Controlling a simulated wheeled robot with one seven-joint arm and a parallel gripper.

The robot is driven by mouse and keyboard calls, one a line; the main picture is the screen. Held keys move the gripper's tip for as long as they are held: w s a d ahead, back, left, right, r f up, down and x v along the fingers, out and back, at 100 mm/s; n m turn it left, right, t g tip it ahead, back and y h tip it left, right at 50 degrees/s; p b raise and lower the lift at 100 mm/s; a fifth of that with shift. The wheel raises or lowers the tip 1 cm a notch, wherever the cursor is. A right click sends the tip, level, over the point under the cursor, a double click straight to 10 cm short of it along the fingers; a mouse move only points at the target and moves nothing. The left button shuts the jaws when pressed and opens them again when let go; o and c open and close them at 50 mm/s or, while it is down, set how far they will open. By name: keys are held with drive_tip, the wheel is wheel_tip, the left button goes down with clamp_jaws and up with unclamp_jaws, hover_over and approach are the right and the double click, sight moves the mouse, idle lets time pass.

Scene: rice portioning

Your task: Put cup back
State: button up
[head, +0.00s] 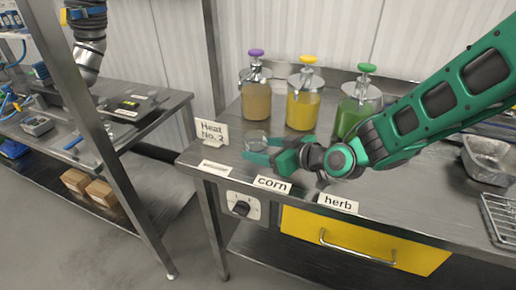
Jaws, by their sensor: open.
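A small clear cup (256,140) stands on the steel counter (225,160), behind the "corn" label and in front of the purple-topped dispenser. My gripper (256,151) is open, low over the counter, with its green fingers pointing left at the cup. The fingers overlap the cup's lower part in the picture. I cannot tell whether they touch it or stand around it.
Three pump dispensers, purple-topped (257,97), yellow-topped (303,100) and green-topped (350,115), stand behind my gripper. Labels "Heat No. 2" (212,131), "corn" (271,184) and "herb" (338,202) line the counter. A metal pan (487,160) and wire rack (500,215) are at right.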

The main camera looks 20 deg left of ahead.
drive_tip(key=v, duration=1)
